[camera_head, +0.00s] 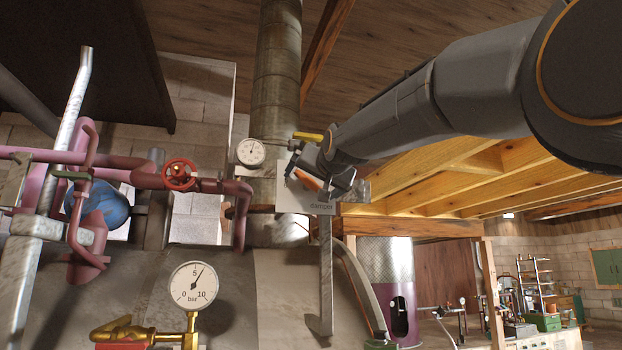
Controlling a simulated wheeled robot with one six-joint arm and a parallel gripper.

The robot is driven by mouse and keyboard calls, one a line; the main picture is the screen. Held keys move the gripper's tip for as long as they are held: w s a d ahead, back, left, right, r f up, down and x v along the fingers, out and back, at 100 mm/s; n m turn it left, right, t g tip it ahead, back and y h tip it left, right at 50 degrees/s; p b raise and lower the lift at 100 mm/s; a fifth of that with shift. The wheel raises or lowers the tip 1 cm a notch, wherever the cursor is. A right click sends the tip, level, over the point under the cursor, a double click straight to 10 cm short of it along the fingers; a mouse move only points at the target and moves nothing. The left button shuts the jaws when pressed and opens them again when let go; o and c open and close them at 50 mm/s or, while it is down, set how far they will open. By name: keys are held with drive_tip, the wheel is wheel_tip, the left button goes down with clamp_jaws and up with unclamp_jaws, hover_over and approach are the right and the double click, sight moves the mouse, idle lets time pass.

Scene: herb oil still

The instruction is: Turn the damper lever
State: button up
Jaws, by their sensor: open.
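A pale plate marked "damper" (294,200) is fixed in front of the flue pipe (277,75). An orange bar (307,181), which looks like the damper lever's handle, slants across the plate. My gripper (318,178) reaches in from the upper right, with its open jaws at the orange bar. The bar appears to lie between or just behind the jaws; I cannot tell whether they touch it. My gripper hides part of the plate and the lever's pivot.
A round dial (251,152) and pink pipes with a red handwheel (180,175) are left of the plate. A pressure gauge (193,286) stands lower left. A grey upright bar (326,275) runs below the plate. A wooden beam (410,227) lies to the right.

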drive_tip(key=c, duration=0.9)
drive_tip(key=n+b, duration=0.2)
drive_tip(key=shift+f+n, duration=0.1)
drive_tip(key=shift+n, duration=0.2)
drive_tip(key=shift+n+b, duration=0.55)
drive_tip(key=shift+n, duration=0.55)
drive_tip(key=o, duration=0.9)
drive_tip(key=b+v, duration=0.3)
drive_tip(key=v, duration=0.4)
drive_tip(key=shift+s+b, duration=0.4)
